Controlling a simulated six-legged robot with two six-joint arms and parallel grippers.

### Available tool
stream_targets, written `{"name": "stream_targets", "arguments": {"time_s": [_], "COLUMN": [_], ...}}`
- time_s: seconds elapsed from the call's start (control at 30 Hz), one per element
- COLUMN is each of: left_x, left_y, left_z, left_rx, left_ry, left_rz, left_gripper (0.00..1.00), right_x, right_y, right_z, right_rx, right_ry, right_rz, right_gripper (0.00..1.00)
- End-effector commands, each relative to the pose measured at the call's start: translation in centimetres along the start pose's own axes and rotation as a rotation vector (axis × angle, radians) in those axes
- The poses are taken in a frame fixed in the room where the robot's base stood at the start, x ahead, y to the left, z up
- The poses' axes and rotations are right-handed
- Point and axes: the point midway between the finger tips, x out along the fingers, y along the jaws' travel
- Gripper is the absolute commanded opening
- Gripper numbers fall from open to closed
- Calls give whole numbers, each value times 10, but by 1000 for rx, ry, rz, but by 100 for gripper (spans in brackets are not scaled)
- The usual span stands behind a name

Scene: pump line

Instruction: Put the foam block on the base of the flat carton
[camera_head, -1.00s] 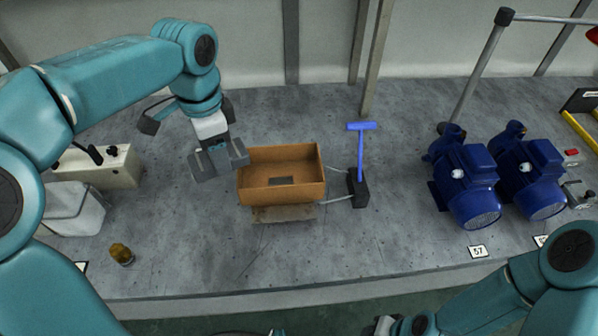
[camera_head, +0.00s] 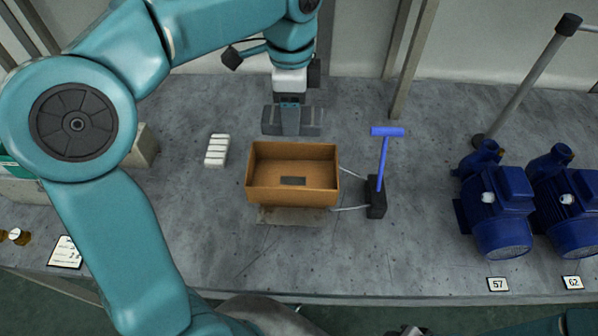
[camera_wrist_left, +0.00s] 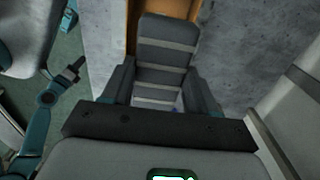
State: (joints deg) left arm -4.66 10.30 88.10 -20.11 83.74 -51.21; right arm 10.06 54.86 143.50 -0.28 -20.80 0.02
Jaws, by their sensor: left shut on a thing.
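The carton (camera_head: 252,190) is an open-topped brown box on the bench, with a small dark patch on its floor. A flat pale brown piece (camera_head: 290,216) lies at its front. My left gripper (camera_head: 291,125) is behind and above the carton's back edge, pointing down. In the left wrist view it is shut on a grey block with paler bands (camera_wrist_left: 165,45), which I take for the foam block. The carton's brown wall (camera_wrist_left: 131,25) shows past that block. Only a bit of my right arm's end shows at the bottom edge of the head view; its fingers are not clear.
A white ribbed block (camera_head: 216,150) lies left of the carton. A blue T-shaped handle (camera_head: 382,160) on a black base (camera_head: 376,197) stands close on the right, with thin rods reaching the carton. Blue pumps (camera_head: 496,212) stand further right.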

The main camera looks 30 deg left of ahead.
Motion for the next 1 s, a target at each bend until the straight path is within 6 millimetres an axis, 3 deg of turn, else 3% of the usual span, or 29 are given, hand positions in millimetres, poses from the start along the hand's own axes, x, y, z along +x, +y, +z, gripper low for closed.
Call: {"name": "stream_targets", "arguments": {"time_s": [0.2, 0.4, 0.63, 0.8, 1.0], "left_x": [69, 118, 142, 169, 177], "left_y": [2, 1, -1, -2, -2], "left_z": [2, 0, -2, -3, -3], "left_rx": [-3, -2, 0, 1, 1], "left_ry": [-4, -2, -2, -2, 0], "left_rz": [6, 5, 3, 3, 0], "left_gripper": [30, 30, 30, 30, 30], "right_x": [9, 12, 13, 14, 14], "right_y": [3, 4, 5, 5, 5], "right_z": [0, 0, 0, 0, 0], "right_rx": [0, 0, 0, 0, 0], "right_ry": [-1, 0, 0, 0, 0], "right_rz": [0, 0, 0, 0, 0], "right_gripper": [30, 30, 30, 30, 30]}}
